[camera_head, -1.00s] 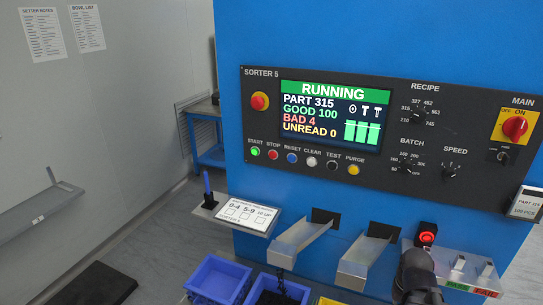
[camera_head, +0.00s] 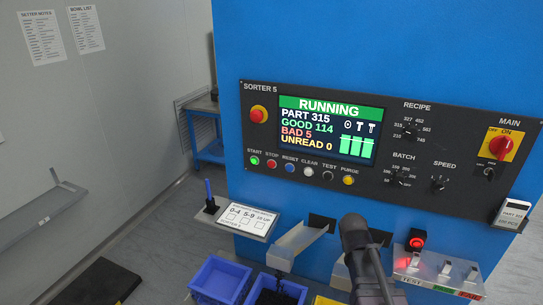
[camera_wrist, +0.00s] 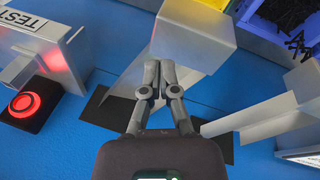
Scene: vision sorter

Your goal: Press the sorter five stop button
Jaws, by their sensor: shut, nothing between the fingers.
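The sorter 5 panel (camera_head: 225,107) is on the blue machine, and its screen (camera_head: 330,128) reads RUNNING. The red STOP button (camera_head: 271,164) is in the row below the screen, between the green START button (camera_head: 254,160) and the blue RESET button (camera_head: 290,167). My gripper (camera_wrist: 158,92) is shut and empty in the wrist view, in front of the blue machine face and the metal chutes. In the head view my dark wrist is below the panel, lower and to the right of the STOP button, apart from it. The fingertips are not clear there.
A red mushroom button (camera_head: 258,114) is left of the screen. Metal chutes (camera_head: 296,244) jut out below the panel, above blue bins (camera_head: 222,280).

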